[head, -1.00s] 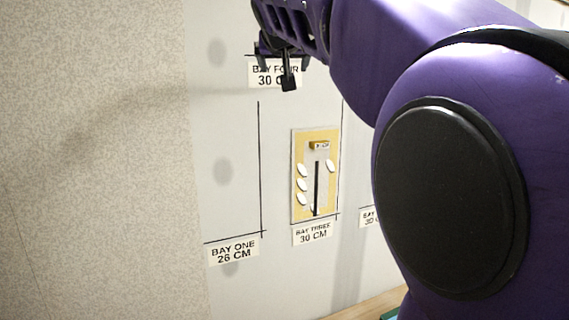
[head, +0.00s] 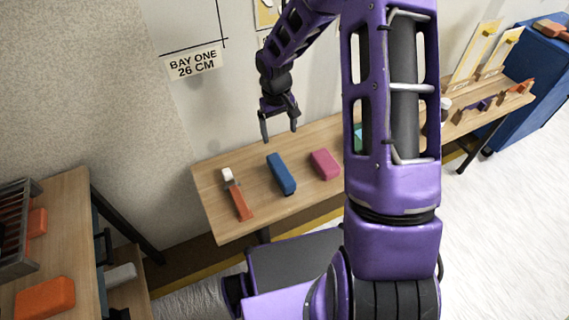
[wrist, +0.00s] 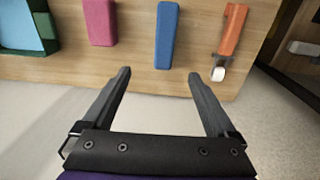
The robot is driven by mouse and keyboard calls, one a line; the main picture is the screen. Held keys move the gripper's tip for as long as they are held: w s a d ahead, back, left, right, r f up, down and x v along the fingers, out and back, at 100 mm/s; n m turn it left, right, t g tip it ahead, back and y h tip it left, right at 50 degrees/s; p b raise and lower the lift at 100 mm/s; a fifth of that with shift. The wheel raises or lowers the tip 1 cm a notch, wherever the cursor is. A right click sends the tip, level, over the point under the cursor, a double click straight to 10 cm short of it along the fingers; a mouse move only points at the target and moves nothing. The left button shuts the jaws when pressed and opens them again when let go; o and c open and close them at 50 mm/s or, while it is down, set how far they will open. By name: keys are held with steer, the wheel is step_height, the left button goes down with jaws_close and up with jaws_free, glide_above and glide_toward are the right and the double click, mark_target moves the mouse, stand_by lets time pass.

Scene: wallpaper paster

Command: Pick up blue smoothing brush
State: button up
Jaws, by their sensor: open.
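The blue smoothing brush (head: 281,174) is a long blue block lying on the wooden table (head: 215,215), between a pink block and an orange-handled tool. In the wrist view the blue brush (wrist: 167,36) is at the top centre, beyond the fingertips. My gripper (head: 280,136) is open and empty, above the table's back side near the wall. In the wrist view its two fingers (wrist: 160,75) are spread apart, with the brush ahead of the gap between them.
A pink block (head: 325,164) and an orange tool with a white end (head: 238,197) flank the brush. A teal tray (wrist: 28,22) sits farther along. A side table with orange blocks (head: 45,297) stands at lower left. The wall (head: 195,110) is close behind.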

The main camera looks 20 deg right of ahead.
mark_target(281, 169)
steer(key=f, duration=0.4)
steer(key=s+f+b, duration=0.1)
steer(key=f, duration=0.7)
steer(key=shift+s+a+f+b, duration=0.2)
steer(key=shift+s+f+b, duration=0.05)
steer(key=shift+f+b, duration=0.15)
steer(key=shift+w+d+f+b, duration=0.15)
steer(key=shift+f+b, duration=0.1)
steer(key=shift+f, duration=1.25)
steer(key=shift+w+d+f+b, duration=0.1)
steer(key=shift+f+b, duration=0.1)
steer(key=shift+f, duration=1.3)
jaws_close()
